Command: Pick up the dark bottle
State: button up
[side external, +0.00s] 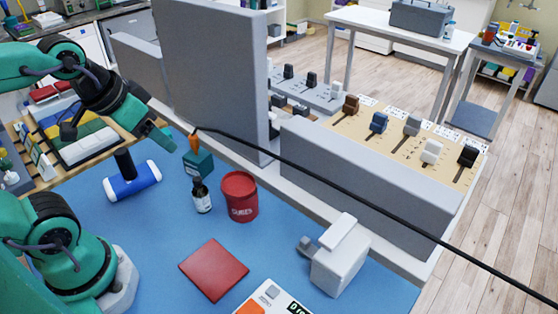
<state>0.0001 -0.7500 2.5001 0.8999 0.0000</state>
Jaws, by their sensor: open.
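The dark bottle (201,196) stands upright on the blue work surface (150,255), left of centre in the side external view. It is small, with a black cap and a pale label. My gripper (128,130) is up and to the left of the bottle, above the table's far left part. It is open and apart from the bottle. Its jaws are small in this view, and I see nothing held between them.
A red tin (240,198) stands close right of the bottle. A teal block (198,163) with an orange top is just behind it. A blue-and-white roller (132,182) lies left. A red pad (213,269) lies in front. A black cable (330,183) crosses the view. Grey panels (217,75) rise behind.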

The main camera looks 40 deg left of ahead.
jog(key=shift+w+f, duration=0.1)
jog(key=shift+w, duration=0.05)
jog(key=n+g, duration=0.5)
send_over(197, 179)
notch_tip(197, 179, down, 11)
jog(key=shift+r, duration=0.1)
jog(key=shift+f+n+g, duration=0.3)
jog(key=shift+f+n, duration=0.2)
jog(key=shift+f, duration=0.25)
jog(key=shift+f, duration=1.35)
jog(key=shift+f, duration=0.1)
jog(key=shift+a+f, duration=0.1)
jog(key=shift+f, duration=2.35)
